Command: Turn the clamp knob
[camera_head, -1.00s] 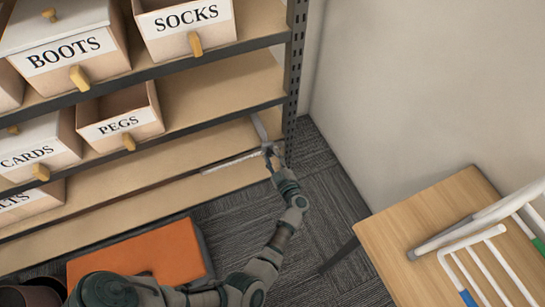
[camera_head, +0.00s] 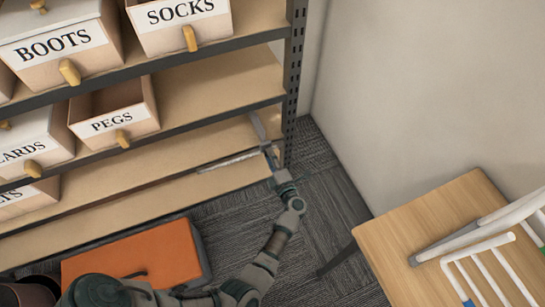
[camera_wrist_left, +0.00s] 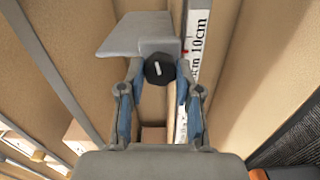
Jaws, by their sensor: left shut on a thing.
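The clamp knob (camera_wrist_left: 159,68) is black and many-sided with a white mark on its face, in the left wrist view. It sits at the edge of a grey metal clamp (camera_wrist_left: 138,36). My left gripper (camera_wrist_left: 159,75) has its blue-padded fingers on both sides of the knob and is shut on it. In the head view my left gripper (camera_head: 269,152) is at the lower shelf's right end, next to the rack post. The clamp (camera_head: 258,125) shows there as a small grey plate; the knob is too small to tell. My right gripper is not in view.
A scale marked in cm (camera_wrist_left: 197,55) runs just right of the knob. The dark rack post (camera_head: 293,80) stands close by. An orange-topped box (camera_head: 135,258) lies below; a wooden table (camera_head: 410,235) stands right.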

